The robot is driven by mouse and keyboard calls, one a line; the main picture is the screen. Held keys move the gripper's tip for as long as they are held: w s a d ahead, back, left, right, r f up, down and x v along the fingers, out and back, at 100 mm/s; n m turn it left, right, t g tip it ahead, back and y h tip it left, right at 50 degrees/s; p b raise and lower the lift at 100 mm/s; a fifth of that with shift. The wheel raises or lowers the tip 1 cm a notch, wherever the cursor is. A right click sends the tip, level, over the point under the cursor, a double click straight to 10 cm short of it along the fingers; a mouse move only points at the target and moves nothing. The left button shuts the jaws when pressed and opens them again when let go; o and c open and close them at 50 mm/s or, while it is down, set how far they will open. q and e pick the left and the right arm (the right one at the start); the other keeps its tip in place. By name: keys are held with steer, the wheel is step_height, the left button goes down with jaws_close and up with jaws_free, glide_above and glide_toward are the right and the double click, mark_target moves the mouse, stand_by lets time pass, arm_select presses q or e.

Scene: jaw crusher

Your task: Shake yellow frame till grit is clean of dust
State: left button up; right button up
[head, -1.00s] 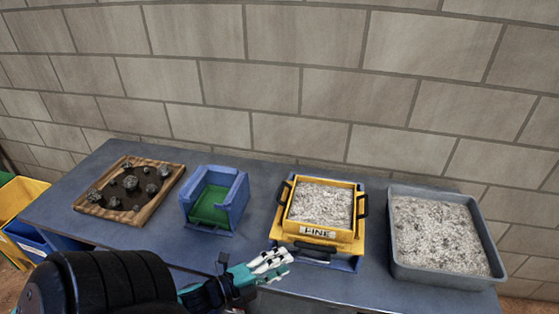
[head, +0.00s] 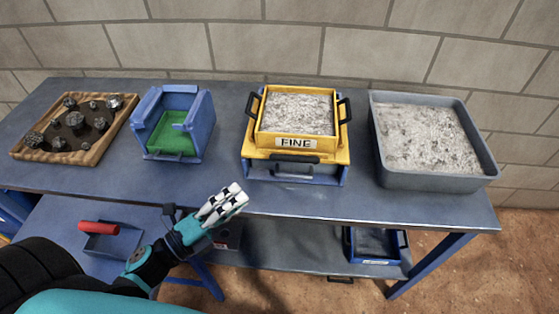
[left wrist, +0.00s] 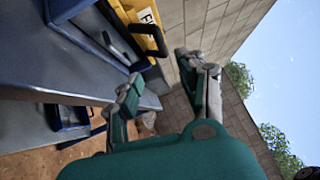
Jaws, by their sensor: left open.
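The yellow frame (head: 258,142) is labelled FINE and has black handles on its left and right sides. It holds pale grey grit (head: 298,113) and sits on a yellow-topped blue stand with a drawer (head: 294,172) on the table. Part of the frame also shows in the left wrist view (left wrist: 142,12) at the top. My left gripper (head: 238,194) is open and empty in front of the table's front edge, below and left of the frame, apart from it. Its two fingers show in the left wrist view (left wrist: 160,88). My right gripper is in neither view.
A grey tray of grit (head: 486,178) stands right of the frame. A blue box with a green floor (head: 146,112) and a wooden tray with dark rocks (head: 104,148) stand left.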

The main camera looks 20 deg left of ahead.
arm_select(q)
steer(key=p, duration=0.2)
glide_toward(294, 156)
steer(key=x, duration=0.3)
steer(key=p+x, duration=0.1)
steer(key=x, duration=0.2)
steer(key=p+x, duration=0.1)
steer(key=x, duration=0.2)
steer(key=shift+w+d+f, duration=0.1)
steer(key=shift+w+f, duration=0.05)
steer(key=shift+f, duration=0.2)
steer(key=shift+w+d, duration=0.2)
steer(key=shift+w, duration=0.1)
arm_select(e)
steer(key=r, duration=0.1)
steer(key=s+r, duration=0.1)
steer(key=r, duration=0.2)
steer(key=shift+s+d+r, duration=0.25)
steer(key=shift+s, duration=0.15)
arm_select(q)
jaws_close()
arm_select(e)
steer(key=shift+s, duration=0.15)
arm_select(q)
steer(key=shift+f, duration=0.1)
